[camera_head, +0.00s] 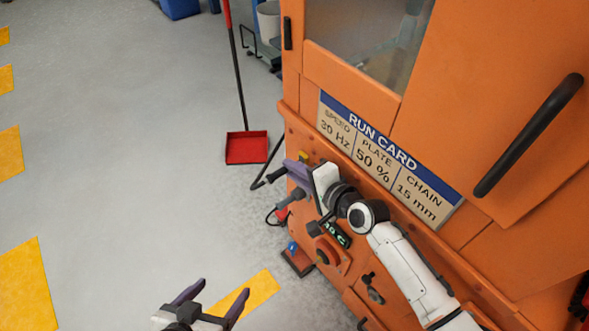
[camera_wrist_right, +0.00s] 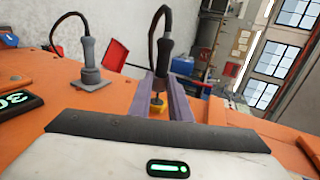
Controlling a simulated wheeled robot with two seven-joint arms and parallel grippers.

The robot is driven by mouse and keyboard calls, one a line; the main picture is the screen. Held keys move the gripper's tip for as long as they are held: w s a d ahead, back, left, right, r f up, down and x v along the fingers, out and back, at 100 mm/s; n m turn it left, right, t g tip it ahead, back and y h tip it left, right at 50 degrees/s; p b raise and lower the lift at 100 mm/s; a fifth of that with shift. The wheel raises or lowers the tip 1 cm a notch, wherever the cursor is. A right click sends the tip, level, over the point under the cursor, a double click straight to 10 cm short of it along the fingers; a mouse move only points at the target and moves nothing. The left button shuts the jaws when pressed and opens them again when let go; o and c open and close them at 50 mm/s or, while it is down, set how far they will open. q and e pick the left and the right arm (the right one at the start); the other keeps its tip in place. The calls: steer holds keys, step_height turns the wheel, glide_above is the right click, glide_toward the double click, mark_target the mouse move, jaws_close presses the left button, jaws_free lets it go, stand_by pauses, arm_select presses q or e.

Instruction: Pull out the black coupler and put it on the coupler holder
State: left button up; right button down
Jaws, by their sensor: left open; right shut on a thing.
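The black coupler (camera_wrist_right: 165,58), with a black cable arching from its top, stands between the purple fingers of my right gripper (camera_wrist_right: 168,92). A yellow part (camera_wrist_right: 157,106) lies just below it on the orange machine; I cannot tell whether the coupler still sits in it. In the head view the coupler (camera_head: 277,175) sticks out left of my right gripper (camera_head: 293,170), which is shut on it. A grey coupler (camera_wrist_right: 88,52) with its own cable stands on a grey plate nearby. My left gripper (camera_head: 219,292) is open and empty, low over the floor. I cannot pick out the coupler holder for certain.
The orange machine (camera_head: 430,110) fills the right, with a run card (camera_head: 385,160), a black handle (camera_head: 528,135) and a green display (camera_head: 336,234). A red dustpan (camera_head: 247,147) stands on the grey floor beside it.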

steer(key=shift+w+d+b, duration=0.35)
steer(key=shift+w+d, duration=0.05)
steer(key=shift+d, duration=0.1)
stand_by(0.4)
steer(key=c, duration=1.6)
jaws_free()
steer(key=shift+r, duration=0.1)
steer(key=shift+o, duration=0.2)
steer(key=s+d+r+p, duration=0.1)
steer(key=s+d, duration=0.7)
steer(key=s, duration=0.4)
steer(key=shift+d, duration=0.4)
